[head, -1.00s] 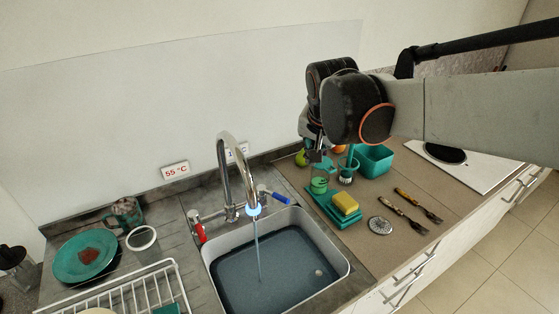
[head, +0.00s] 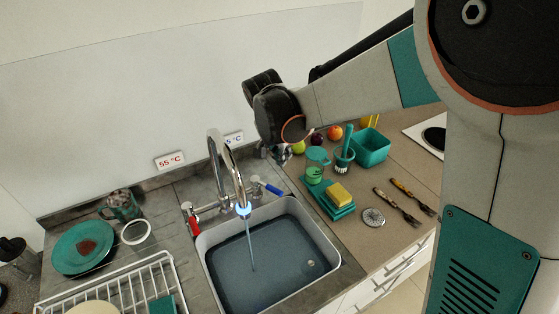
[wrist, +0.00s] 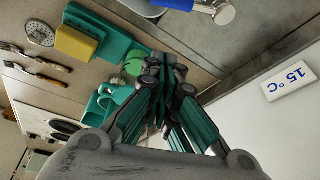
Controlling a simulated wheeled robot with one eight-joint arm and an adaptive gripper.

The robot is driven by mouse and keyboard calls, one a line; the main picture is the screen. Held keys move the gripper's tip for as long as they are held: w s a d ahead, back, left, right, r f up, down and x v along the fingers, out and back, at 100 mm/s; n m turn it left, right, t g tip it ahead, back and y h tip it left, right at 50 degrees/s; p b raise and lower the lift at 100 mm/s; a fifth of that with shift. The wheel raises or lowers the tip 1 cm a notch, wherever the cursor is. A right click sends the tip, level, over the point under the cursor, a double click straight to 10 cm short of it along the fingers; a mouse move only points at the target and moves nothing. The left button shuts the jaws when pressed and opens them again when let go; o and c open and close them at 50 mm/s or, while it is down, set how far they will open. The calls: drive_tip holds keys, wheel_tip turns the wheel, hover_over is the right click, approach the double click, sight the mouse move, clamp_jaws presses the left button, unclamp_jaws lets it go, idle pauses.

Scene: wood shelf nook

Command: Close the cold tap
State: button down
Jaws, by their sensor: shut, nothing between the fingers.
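The cold tap's blue lever (head: 268,187) is on the right of the chrome faucet (head: 221,160) and slants down to the right. Water runs from the spout into the filled sink (head: 216,279). The red hot lever (head: 194,226) is on the left. My gripper (head: 282,155) is behind and above the blue lever, apart from it, partly hidden by my wrist. In the wrist view my gripper (wrist: 165,66) is shut and empty. The blue lever (wrist: 176,4) shows at that view's top edge, beyond the fingertips.
A 15 °C label (wrist: 289,81) is on the wall near my gripper; a 55 °C label (head: 170,161) is farther left. Right of the sink are fruit, a green cup (head: 314,175), a brush holder (head: 344,160), a teal box (head: 371,147) and a yellow sponge (head: 338,194). A dish rack (head: 130,287) stands left.

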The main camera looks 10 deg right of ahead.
sight(267, 187)
drive_tip(key=b+x, duration=0.2)
drive_tip(key=x, duration=0.9)
drive_tip(key=shift+f+b, duration=0.15)
drive_tip(key=shift+b, duration=0.15)
drive_tip(key=s+a, duration=0.1)
drive_tip(key=s+a+r, duration=0.1)
drive_tip(key=s+a, duration=0.1)
drive_tip(key=shift+r, duration=0.15)
